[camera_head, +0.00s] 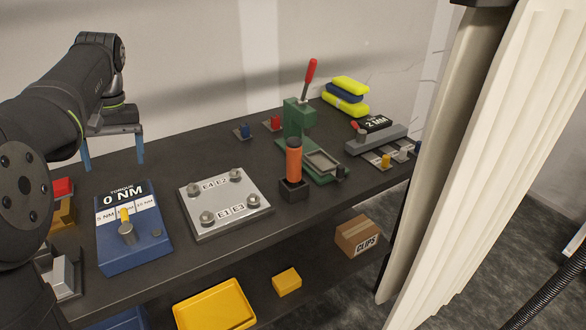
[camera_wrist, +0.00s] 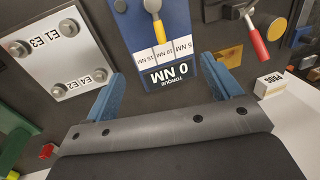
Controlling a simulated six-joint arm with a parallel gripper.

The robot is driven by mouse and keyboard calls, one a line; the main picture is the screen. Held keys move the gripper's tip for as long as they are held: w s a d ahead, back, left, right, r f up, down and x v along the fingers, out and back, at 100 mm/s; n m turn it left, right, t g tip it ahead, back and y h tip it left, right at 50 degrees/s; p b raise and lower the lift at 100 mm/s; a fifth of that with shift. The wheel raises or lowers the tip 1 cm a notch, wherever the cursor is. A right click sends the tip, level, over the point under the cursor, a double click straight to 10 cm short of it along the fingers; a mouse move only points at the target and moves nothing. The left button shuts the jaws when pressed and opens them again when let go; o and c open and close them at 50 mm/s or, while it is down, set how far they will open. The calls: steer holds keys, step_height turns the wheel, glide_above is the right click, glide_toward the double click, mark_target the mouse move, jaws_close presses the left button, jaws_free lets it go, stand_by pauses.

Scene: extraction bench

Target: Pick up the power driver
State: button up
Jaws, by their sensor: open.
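The power driver (camera_head: 293,163), an orange cylinder with a black top, stands upright in a small black holder (camera_head: 294,190) near the middle of the bench in the head view. I do not see it in the wrist view. My gripper (camera_head: 113,158) is open and empty, its two blue fingers pointing down. It hangs above the bench at the left, behind the blue torque box and well left of the driver. In the wrist view my gripper (camera_wrist: 163,88) shows both fingers apart with nothing held between them.
The blue torque box (camera_head: 135,251) reads "0 NM". A metal plate (camera_head: 232,224) with several bolts lies between it and the driver. A green press (camera_head: 301,118) with a red-handled lever stands close behind the driver. A white curtain (camera_head: 480,150) hangs at the right.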

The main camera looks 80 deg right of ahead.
steer(key=c, duration=0.3)
steer(key=shift+c, duration=0.2)
steer(key=m+g+h, duration=0.2)
steer(key=m, duration=0.9)
glide_above(294, 157)
steer(key=w+d, duration=0.1)
steer(key=d, duration=0.1)
step_height(294, 157, down, 2)
steer(key=shift+w+a+f, duration=0.1)
steer(key=shift+f, duration=0.1)
steer(key=shift+s+f, duration=0.2)
steer(key=shift+f, duration=0.4)
steer(key=shift+s+f, duration=0.2)
steer(key=shift+f, duration=3.6)
